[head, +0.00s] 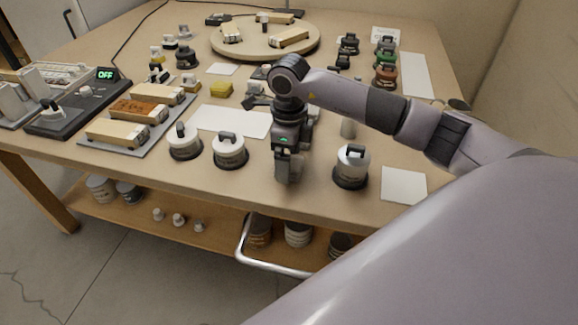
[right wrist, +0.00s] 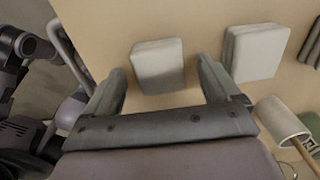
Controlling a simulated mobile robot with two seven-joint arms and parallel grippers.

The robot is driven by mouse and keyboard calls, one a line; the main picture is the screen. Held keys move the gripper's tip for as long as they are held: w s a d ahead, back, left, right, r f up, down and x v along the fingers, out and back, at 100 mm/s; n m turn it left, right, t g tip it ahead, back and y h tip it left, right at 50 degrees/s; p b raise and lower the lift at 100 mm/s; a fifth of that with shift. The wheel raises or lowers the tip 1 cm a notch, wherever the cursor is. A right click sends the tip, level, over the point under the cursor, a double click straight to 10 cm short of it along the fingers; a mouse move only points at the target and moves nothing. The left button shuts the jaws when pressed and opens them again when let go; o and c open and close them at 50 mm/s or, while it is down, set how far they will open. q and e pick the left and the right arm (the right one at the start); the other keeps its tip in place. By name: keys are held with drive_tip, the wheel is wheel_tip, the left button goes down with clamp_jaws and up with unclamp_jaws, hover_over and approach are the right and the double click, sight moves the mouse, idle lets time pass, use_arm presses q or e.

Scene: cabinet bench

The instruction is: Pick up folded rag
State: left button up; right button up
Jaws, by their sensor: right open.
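In the right wrist view a pale grey folded rag (right wrist: 158,62) lies flat on the table, roughly between and beyond my fingertips. A second, thicker pale grey folded cloth (right wrist: 255,52) lies to its right, beyond the right finger. I cannot tell which of the two the task names. My right gripper (right wrist: 162,78) is open, with nothing between its fingers. In the head view my right gripper (head: 288,180) points down near the table's front edge. I cannot clearly pick out either cloth there; my arm covers part of the table. My left gripper is not in view.
In the head view lidded jars (head: 229,153) stand left of the gripper and another jar (head: 350,170) stands right. A white sheet (head: 404,187) lies at the right. A metal rail (head: 270,264) is below. A pale cylinder (right wrist: 279,120) with a wooden stick is nearby.

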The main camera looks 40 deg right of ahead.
drive_tip(key=c, duration=1.1)
drive_tip(key=shift+r, duration=0.1)
wheel_tip(320, 180, up, 20)
drive_tip(key=p, duration=0.3)
drive_tip(key=o, duration=0.5)
drive_tip(key=shift+c, duration=0.2)
drive_tip(key=c, duration=0.4)
